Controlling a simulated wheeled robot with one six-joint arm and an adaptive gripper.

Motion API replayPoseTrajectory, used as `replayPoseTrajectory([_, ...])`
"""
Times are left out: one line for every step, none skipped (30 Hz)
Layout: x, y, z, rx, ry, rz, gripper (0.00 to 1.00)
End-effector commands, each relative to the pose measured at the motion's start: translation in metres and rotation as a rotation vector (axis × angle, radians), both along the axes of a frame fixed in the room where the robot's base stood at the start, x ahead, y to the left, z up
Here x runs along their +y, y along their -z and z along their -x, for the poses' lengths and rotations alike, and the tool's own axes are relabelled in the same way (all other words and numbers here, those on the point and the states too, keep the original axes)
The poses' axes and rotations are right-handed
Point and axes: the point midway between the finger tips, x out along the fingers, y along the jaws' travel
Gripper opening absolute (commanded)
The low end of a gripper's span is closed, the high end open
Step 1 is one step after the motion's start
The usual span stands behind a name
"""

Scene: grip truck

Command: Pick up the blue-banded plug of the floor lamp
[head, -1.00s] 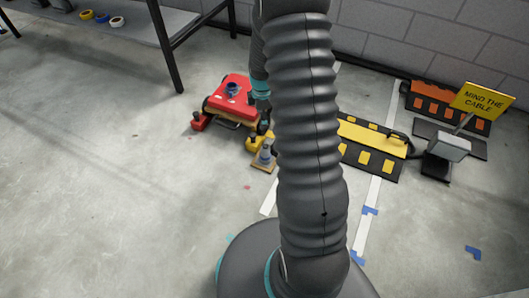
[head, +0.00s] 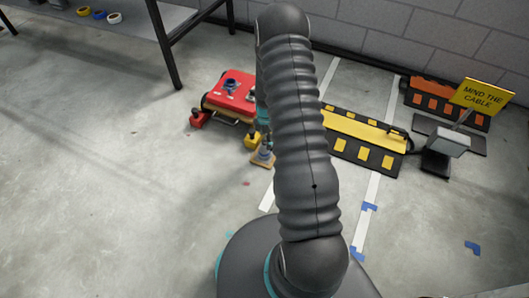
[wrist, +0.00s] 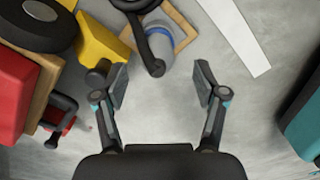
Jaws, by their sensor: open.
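The blue-banded plug (wrist: 159,44) is a grey, rounded piece with a blue band, standing on a small wooden board (wrist: 184,27) in the wrist view. A black curved part crosses in front of its left side. In the head view the plug (head: 264,152) shows just left of my arm. My gripper (wrist: 160,80) is open and empty. Its fingertips are a little short of the plug in the picture, one to each side of its line. I cannot tell the height gap. My arm hides the gripper in the head view.
A red-topped cart (head: 236,84) and a yellow piece (wrist: 102,45) sit close left of the plug. A yellow-black cable ramp (head: 365,140) and the "Mind the cable" sign (head: 481,97) stand right. A shelf (head: 130,30) is at back left. Front-left floor is clear.

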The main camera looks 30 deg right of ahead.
Motion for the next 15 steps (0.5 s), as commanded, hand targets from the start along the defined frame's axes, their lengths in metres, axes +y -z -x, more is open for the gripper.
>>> replayPoseTrajectory([0.0, 0.002, 0.0, -0.001, 0.0, 0.0, 0.71])
replayPoseTrajectory([0.0, 0.003, 0.0, -0.001, 0.0, 0.0, 0.71])
replayPoseTrajectory([0.001, 0.004, -0.001, 0.0, 0.0, 0.0, 0.71])
replayPoseTrajectory([0.001, 0.006, -0.001, 0.0, 0.0, 0.0, 0.71])
replayPoseTrajectory([0.001, 0.009, -0.001, 0.001, 0.0, 0.0, 0.71])
replayPoseTrajectory([0.002, 0.013, -0.001, 0.001, 0.0, 0.0, 0.71])
replayPoseTrajectory([0.003, 0.017, -0.002, 0.002, 0.0, 0.0, 0.71])
replayPoseTrajectory([0.004, 0.02, -0.002, 0.002, 0.0, 0.0, 0.71])
replayPoseTrajectory([0.005, 0.026, -0.003, 0.002, 0.0, 0.0, 0.71])
replayPoseTrajectory([0.006, 0.031, -0.004, 0.002, 0.0, 0.0, 0.71])
replayPoseTrajectory([0.007, 0.035, -0.004, 0.003, 0.0, 0.0, 0.71])
replayPoseTrajectory([0.006, 0.041, -0.004, 0.002, 0.0, 0.0, 0.71])
replayPoseTrajectory([0.006, 0.045, -0.004, 0.001, 0.001, 0.0, 0.71])
replayPoseTrajectory([0.006, 0.048, -0.004, 0.001, 0.001, 0.0, 0.71])
replayPoseTrajectory([0.006, 0.051, -0.005, 0.001, 0.001, 0.0, 0.71])
